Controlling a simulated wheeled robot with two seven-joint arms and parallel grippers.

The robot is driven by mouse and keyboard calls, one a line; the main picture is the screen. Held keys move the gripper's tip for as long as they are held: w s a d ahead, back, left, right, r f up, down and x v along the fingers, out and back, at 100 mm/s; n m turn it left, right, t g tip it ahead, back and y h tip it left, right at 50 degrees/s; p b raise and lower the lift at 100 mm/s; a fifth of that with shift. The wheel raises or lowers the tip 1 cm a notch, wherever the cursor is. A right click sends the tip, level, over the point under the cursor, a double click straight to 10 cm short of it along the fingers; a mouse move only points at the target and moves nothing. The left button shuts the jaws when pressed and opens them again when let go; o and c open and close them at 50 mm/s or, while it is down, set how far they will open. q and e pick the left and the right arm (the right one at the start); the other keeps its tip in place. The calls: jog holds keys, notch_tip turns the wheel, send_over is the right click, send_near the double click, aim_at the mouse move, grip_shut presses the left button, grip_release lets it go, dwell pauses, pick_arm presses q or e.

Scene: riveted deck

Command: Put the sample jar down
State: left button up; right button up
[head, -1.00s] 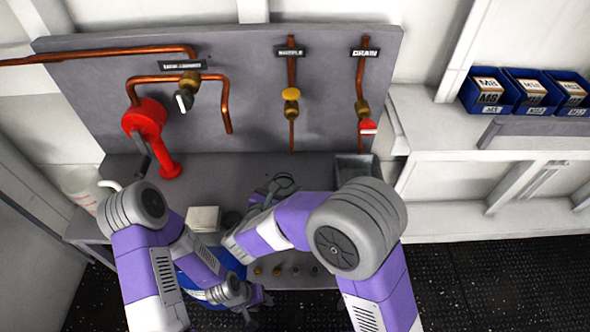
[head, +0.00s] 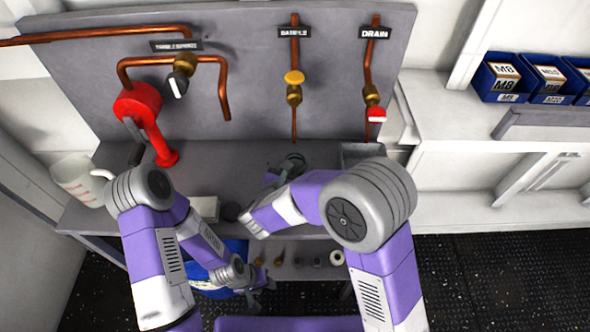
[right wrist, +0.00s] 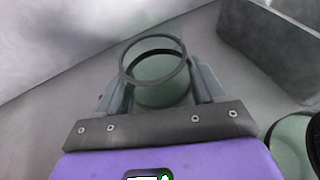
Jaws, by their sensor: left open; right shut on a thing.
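The sample jar (right wrist: 158,78) is a clear greenish glass cylinder with a dark rim. In the right wrist view it stands between the fingers of my right gripper (right wrist: 155,98), which is shut on it. In the head view the jar (head: 292,163) is close to the bench top (head: 235,165), below the sample pipe; my right arm partly hides it. I cannot tell whether its base touches the bench. My left gripper (head: 258,290) is open, low in front of the bench and apart from the jar.
A grey open bin (head: 362,152) stands right of the jar, below the drain tap (head: 374,103). A red hand pump (head: 147,122) and a white jug (head: 82,180) are at left. A dark disc (head: 230,212) lies near the front edge. Another round glass item (right wrist: 292,145) is at lower right.

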jog(key=shift+f, duration=0.15)
jog(key=o, duration=1.1)
jog(key=shift+r, duration=0.3)
jog(key=p+v, duration=0.3)
jog(key=v, duration=0.9)
jog(key=shift+f, duration=0.1)
